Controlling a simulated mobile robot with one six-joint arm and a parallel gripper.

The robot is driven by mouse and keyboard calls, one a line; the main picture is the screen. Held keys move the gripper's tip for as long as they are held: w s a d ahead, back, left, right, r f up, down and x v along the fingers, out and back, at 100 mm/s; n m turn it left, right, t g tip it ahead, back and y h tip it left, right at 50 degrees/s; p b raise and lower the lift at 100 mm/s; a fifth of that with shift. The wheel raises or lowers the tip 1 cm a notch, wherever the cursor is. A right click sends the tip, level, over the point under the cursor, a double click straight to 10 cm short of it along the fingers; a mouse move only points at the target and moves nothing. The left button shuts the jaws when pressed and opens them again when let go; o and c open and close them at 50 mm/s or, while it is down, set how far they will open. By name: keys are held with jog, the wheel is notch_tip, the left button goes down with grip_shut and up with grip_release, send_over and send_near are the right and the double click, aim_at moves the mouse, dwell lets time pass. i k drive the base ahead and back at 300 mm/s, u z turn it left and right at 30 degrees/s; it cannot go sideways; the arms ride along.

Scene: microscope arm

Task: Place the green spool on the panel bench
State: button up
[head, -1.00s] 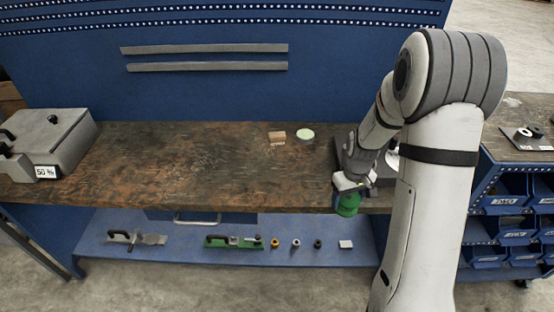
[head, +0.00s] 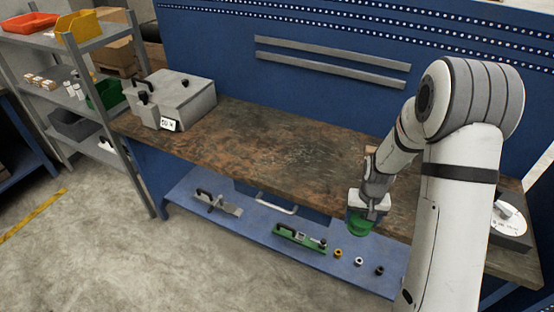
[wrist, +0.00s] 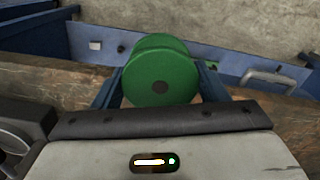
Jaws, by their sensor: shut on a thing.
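My gripper (head: 362,212) is shut on the green spool (head: 360,224) and holds it near the front edge of the bench with the blue panel behind it. In the wrist view the green spool (wrist: 160,72) sits between the two dark blue fingers, with its round face and dark centre hole towards the camera. The panel bench (head: 260,145) has a worn brown wooden top. My arm hides part of its right side.
A grey box (head: 180,98) stands at the bench's left end. A dial device (head: 508,222) is at the right. The lower shelf holds a green tool (head: 300,238) and several small parts. A shelf rack (head: 95,90) stands at far left.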

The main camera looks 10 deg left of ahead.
aim_at(309, 160)
jog(key=u, duration=0.15)
jog(key=i, duration=0.15)
jog(key=u, duration=2.6)
jog(key=i, duration=1.55)
jog(key=z, duration=1.1)
jog(key=i, duration=0.2)
jog(key=z, duration=2.05)
